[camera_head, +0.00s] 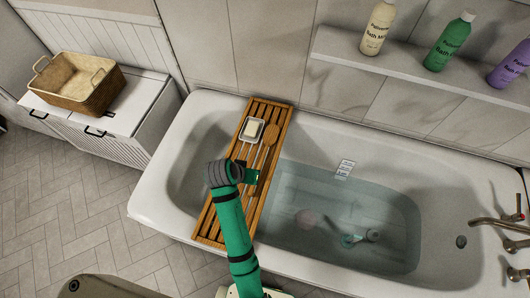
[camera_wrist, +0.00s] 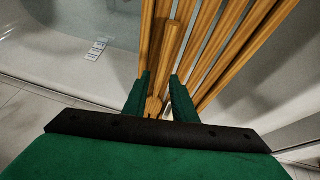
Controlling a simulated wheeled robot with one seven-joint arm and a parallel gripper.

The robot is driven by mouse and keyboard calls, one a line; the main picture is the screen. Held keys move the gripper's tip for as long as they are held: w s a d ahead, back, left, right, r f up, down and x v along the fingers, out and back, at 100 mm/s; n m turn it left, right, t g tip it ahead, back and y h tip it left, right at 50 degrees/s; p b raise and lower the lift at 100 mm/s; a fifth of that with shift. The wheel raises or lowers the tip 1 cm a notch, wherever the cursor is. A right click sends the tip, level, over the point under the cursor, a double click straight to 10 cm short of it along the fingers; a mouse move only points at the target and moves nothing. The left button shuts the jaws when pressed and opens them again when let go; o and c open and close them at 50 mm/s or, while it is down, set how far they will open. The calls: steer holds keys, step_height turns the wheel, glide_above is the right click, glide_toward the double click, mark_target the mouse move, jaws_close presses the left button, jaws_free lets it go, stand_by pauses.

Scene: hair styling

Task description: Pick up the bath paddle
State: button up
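The bath paddle (camera_head: 271,134) is wooden and lies on the slatted wooden bath tray (camera_head: 212,230). Its broad round head points to the back, and its handle runs toward my gripper (camera_head: 254,178). In the wrist view, the handle (camera_wrist: 171,48) runs between my two green fingers (camera_wrist: 159,82). The fingers stand apart, one on each side of the handle. I cannot tell whether they touch it. The paddle's head is hidden below the gripper in the wrist view. My arm hides part of the tray in the head view.
A white soap dish (camera_head: 244,136) with soap sits on the tray left of the paddle. The tray spans the white bathtub (camera_head: 150,205), which holds water. Bottles stand on the wall shelf (camera_head: 405,70). A wicker basket (camera_head: 85,97) sits on the cabinet at left.

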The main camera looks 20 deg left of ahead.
mark_target(263, 158)
steer(key=shift+g, duration=0.4)
steer(key=shift+w+a+x, duration=0.15)
steer(key=shift+w+x, duration=0.05)
steer(key=shift+x, duration=1.3)
steer(key=shift+w+a+x, duration=0.15)
steer(key=shift+w+x, duration=0.1)
steer(key=shift+x, duration=1.25)
steer(key=shift+w+a+x, duration=0.15)
steer(key=shift+w+x, duration=0.05)
steer(key=shift+x, duration=1.35)
steer(key=shift+d+r, duration=0.1)
steer(key=shift+r, duration=0.15)
jaws_close()
